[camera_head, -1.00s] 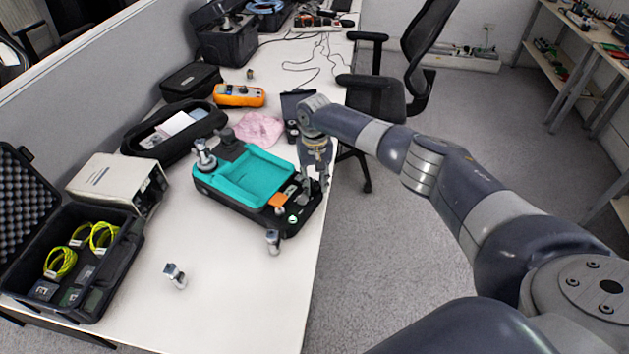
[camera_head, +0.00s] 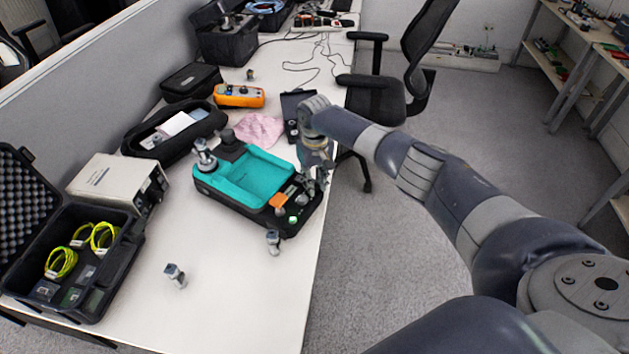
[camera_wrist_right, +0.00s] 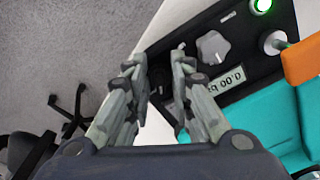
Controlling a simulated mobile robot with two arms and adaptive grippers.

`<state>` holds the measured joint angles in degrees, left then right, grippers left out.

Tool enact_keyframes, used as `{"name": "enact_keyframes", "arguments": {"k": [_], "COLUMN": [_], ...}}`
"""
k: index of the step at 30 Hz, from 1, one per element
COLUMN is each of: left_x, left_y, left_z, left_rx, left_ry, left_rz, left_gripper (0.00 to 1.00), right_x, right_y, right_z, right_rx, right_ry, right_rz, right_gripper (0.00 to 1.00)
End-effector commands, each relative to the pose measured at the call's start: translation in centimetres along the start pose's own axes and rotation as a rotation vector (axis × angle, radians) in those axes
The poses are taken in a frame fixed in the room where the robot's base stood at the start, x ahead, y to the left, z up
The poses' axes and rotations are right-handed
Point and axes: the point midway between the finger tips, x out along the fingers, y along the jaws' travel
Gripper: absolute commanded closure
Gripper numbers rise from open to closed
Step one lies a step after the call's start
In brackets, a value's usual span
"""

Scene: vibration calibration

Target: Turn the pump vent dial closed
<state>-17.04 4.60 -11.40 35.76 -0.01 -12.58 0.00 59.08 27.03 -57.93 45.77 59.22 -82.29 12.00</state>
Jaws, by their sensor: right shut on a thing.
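The black-and-teal pump unit (camera_head: 245,178) lies on the white table, with its control panel at the front right corner. My right gripper (camera_head: 313,184) points down at the panel's right end. In the wrist view its two fingers (camera_wrist_right: 160,72) stand on either side of a small dark knob, apparently the vent dial, and are shut on it. The dial is mostly hidden. My left gripper is not in view.
A metal fitting (camera_head: 273,242) stands near the unit's front corner, and another (camera_head: 175,275) stands farther front. An open black case (camera_head: 75,262) and a beige instrument box (camera_head: 118,182) are at the left. An office chair (camera_head: 390,85) stands beyond the table edge.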

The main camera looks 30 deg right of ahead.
Motion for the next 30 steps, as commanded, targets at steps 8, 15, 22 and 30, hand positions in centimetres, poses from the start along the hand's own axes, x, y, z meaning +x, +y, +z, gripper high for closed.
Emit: {"name": "enact_keyframes", "arguments": {"k": [8,15,22,30], "left_x": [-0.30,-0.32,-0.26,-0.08], "left_y": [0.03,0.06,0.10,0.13], "left_z": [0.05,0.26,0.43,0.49], "left_rx": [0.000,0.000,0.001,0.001], "left_ry": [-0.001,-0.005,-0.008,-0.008], "left_rz": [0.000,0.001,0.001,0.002], "left_gripper": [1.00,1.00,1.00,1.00], "right_x": [0.01,-0.01,0.02,0.01], "right_y": [0.07,0.19,0.28,0.39], "right_z": [0.04,-0.03,-0.10,-0.19], "right_rx": [-0.261,-0.490,-0.709,-0.958], "right_ry": [-0.002,-0.001,0.000,0.000], "right_rz": [-0.002,-0.001,0.000,0.000], "right_gripper": [1.00,1.00,1.00,1.00]}}
